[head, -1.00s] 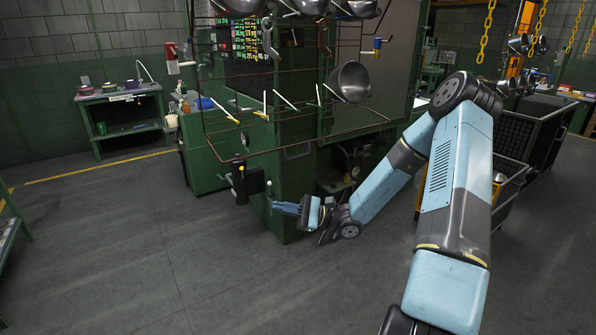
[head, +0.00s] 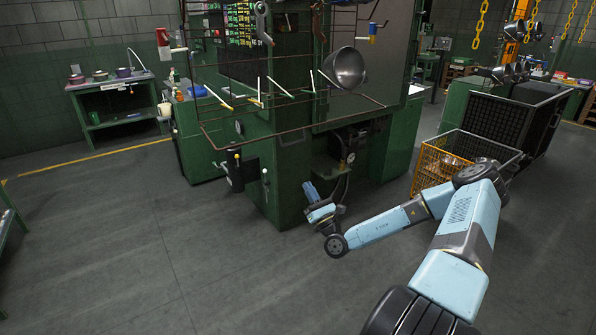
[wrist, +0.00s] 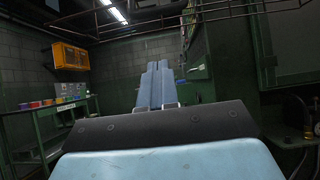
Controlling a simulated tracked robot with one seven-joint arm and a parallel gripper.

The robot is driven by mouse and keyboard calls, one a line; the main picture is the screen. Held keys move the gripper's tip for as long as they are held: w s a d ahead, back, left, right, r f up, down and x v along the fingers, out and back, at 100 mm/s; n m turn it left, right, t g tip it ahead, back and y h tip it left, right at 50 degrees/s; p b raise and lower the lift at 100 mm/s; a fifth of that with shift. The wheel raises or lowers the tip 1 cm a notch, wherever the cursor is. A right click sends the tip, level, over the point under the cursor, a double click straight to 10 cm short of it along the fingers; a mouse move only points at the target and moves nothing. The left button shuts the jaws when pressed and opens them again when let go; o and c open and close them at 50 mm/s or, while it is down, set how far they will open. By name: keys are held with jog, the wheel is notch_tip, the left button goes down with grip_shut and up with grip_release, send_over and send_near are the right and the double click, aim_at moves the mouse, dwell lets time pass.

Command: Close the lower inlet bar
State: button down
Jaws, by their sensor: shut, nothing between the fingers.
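I cannot tell for sure which one is the lower inlet bar. My gripper (head: 306,187) is low in front of the machine, to the right of the lever and apart from it, pointing up and left. Its blue fingers lie together and empty. In the wrist view the shut fingers (wrist: 153,72) point ahead, with part of the machine to their right.
A gauge with hoses (head: 350,157) sits in the recess behind my gripper. A yellow basket (head: 435,165) stands right. The floor at left is clear.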

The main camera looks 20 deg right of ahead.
jog(key=s+r+x, duration=0.1)
jog(key=r+x, duration=0.1)
jog(key=x, duration=1)
jog(key=shift+s+d+r, duration=0.2)
jog(key=shift+r, duration=0.05)
